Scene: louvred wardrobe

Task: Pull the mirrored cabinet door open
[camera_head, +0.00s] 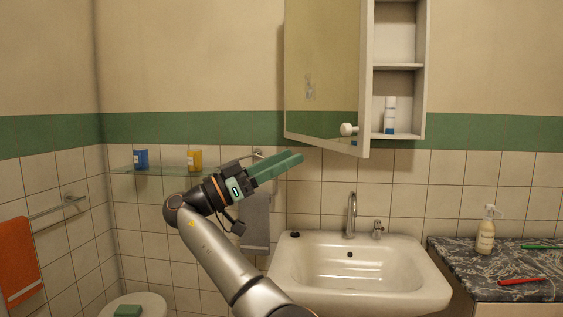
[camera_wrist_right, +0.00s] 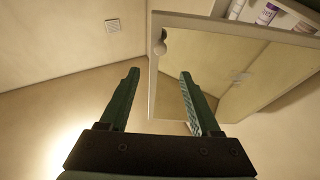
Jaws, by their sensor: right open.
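The mirrored cabinet door (camera_head: 325,65) stands partly open on the wall cabinet (camera_head: 422,75), with shelves showing to its right. A round white knob (camera_head: 348,129) sits near the door's lower free corner. My right gripper (camera_head: 297,158) has green fingers and is below and left of the knob, apart from it in the picture. In the right wrist view the gripper (camera_wrist_right: 159,74) is open and empty, and its fingers straddle the line of the door's edge. The door (camera_wrist_right: 220,70) and knob (camera_wrist_right: 159,48) lie beyond the fingertips. My left gripper is not in view.
A white bottle (camera_head: 390,115) stands on the cabinet's lower shelf. Below are a sink (camera_head: 360,270) with a tap (camera_head: 351,212).

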